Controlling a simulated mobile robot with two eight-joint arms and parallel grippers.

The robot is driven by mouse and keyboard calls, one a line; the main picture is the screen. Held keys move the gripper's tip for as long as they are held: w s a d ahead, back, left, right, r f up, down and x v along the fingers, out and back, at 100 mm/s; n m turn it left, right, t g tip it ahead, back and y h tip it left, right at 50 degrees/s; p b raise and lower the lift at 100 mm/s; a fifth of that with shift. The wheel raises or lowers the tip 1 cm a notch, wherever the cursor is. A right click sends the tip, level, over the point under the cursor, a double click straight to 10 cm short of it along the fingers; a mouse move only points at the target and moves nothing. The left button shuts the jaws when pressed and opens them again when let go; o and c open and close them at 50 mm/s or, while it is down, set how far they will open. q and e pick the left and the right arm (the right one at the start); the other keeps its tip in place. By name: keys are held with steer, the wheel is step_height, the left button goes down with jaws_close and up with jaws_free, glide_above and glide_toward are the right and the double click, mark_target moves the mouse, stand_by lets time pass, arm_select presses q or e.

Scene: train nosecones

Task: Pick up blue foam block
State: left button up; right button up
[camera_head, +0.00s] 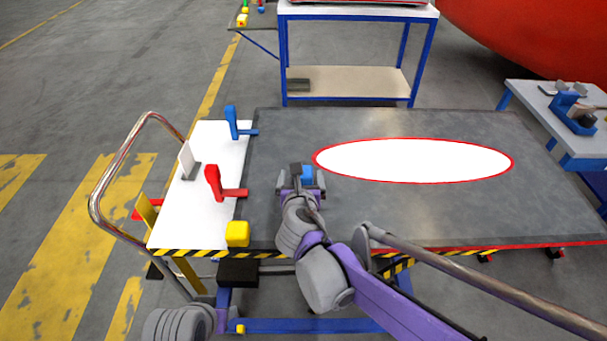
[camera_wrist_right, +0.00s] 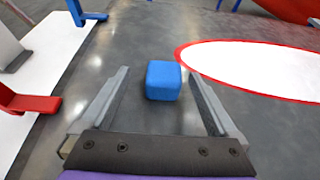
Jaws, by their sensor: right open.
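A blue foam block (camera_wrist_right: 163,80) sits on the dark grey tabletop (camera_head: 400,215). In the head view the block (camera_head: 308,174) shows just beyond my right gripper (camera_head: 301,180), partly hidden by it. In the right wrist view my right gripper (camera_wrist_right: 158,98) is open, with one finger on each side of the block's line. The block lies between and slightly ahead of the fingertips, apart from both. My left gripper is not in view; only a part of my left arm shows at the bottom left.
A white oval with a red rim (camera_head: 413,160) lies right of the block. Red (camera_head: 214,182) and blue (camera_head: 232,124) clamps and a yellow block (camera_head: 237,234) stand at the table's left. A metal push handle (camera_head: 98,190) borders the left side. The tabletop around the block is clear.

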mark_target(304, 167)
steer(key=x, duration=0.6)
steer(key=shift+w+d+f, duration=0.15)
steer(key=shift+d, duration=0.15)
steer(key=c, duration=1.4)
